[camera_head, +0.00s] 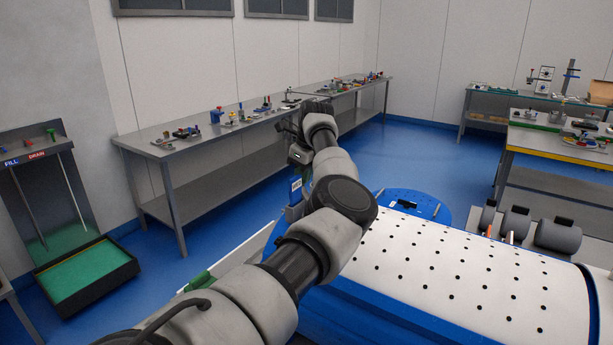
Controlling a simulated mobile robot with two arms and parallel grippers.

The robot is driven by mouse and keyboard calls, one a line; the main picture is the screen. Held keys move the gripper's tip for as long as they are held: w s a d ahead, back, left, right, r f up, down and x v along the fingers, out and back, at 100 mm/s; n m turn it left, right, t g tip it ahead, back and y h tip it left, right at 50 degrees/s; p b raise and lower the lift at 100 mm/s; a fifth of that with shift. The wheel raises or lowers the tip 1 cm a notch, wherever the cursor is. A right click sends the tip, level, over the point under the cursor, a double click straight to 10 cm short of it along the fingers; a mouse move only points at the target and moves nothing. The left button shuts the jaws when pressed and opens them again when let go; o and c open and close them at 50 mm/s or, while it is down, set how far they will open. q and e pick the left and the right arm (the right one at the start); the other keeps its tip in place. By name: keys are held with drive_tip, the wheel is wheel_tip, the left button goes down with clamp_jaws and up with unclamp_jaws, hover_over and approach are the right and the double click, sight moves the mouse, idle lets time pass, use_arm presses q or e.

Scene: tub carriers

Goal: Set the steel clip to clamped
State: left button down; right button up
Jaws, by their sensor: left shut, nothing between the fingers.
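I cannot pick out the steel clip for certain; the small fixtures on the benches are too far away to tell apart. My left arm reaches up the middle of the view, and my left gripper (284,127) is at its far end, in front of the long grey bench (190,148) along the back wall. The gripper is small and partly hidden by my own wrist; it is shut and empty. My arm hides part of the bench. My right gripper is not in view.
Small fixtures, including a blue one (216,115), stand on the long bench. A green-lined tray (85,272) stands low at the left. A white perforated surface (450,270) fills the lower right. A yellow-edged bench (560,146) stands at the right. Blue floor (425,150) is clear between.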

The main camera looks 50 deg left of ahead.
use_arm(q)
drive_tip(key=shift+s+a+f+h, duration=0.1)
drive_tip(key=shift+a+f+h, duration=0.15)
drive_tip(key=shift+a+h, duration=0.05)
drive_tip(key=shift+s+a+f+t+h, duration=0.1)
drive_tip(key=shift+a+f+t+h, duration=0.2)
drive_tip(key=shift+a+h, duration=0.25)
drive_tip(key=shift+a+f, duration=0.15)
drive_tip(key=shift+a, duration=0.05)
drive_tip(key=shift+a+f, duration=0.25)
drive_tip(key=shift+s+a+f+b, duration=0.3)
drive_tip(key=shift+a+f, duration=0.25)
drive_tip(key=shift+a, duration=0.15)
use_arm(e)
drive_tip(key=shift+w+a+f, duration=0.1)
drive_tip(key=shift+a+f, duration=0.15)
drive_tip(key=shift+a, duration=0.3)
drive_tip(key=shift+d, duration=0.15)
